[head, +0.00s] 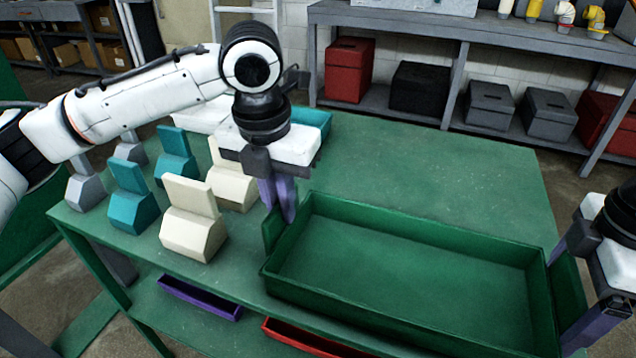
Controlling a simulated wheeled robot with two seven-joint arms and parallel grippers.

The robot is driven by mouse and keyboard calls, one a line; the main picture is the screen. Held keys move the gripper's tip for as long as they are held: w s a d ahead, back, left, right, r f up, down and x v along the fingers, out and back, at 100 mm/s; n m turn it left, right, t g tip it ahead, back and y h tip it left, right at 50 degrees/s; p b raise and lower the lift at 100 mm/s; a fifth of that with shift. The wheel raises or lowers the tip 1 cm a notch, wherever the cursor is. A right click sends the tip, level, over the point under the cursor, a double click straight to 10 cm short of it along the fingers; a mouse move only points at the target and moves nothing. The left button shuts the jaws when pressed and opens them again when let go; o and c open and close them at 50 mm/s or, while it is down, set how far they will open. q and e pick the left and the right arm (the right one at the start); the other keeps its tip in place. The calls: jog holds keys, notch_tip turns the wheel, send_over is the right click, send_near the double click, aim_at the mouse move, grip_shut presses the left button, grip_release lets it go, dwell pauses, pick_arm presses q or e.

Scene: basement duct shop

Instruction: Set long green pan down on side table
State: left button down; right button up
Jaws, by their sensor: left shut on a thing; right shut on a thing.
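The long green pan (410,270) is an empty, shallow rectangular tray, roughly level, over the front right part of the green side table (440,165). I cannot tell whether its underside touches the table top. My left gripper (284,207) points down and is shut on the tab at the pan's left end. My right gripper (583,318), partly cut off by the right picture edge, is shut on the pan's right end. The pan hides part of the table's front edge.
Cream blocks (193,220), teal blocks (133,197) and grey blocks (84,187) stand on the table's left part. A teal bin (312,122) is at its back. The table's back right is clear. A lower shelf holds purple (200,297) and red (310,340) trays.

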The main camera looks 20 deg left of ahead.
pick_arm(q)
jog(key=c, duration=2.2)
grip_release()
jog(key=shift+w+a+f, duration=0.1)
jog(key=shift+a+f, duration=0.05)
jog(key=shift+f, duration=0.1)
pick_arm(e)
jog(key=o, duration=1.4)
jog(key=shift+f, duration=0.25)
jog(key=shift+c, duration=0.2)
pick_arm(q)
jog(key=o, duration=0.4)
jog(key=shift+r, duration=0.1)
pick_arm(e)
jog(key=shift+o, duration=1.4)
jog(key=shift+r, duration=0.1)
jog(key=shift+r, duration=0.15)
pick_arm(q)
notch_tip(320, 180, up, 12)
jog(key=s, duration=0.1)
jog(key=shift+s, duration=0.3)
pick_arm(e)
notch_tip(320, 180, up, 12)
jog(key=shift+f, duration=0.15)
jog(key=shift+s, duration=0.1)
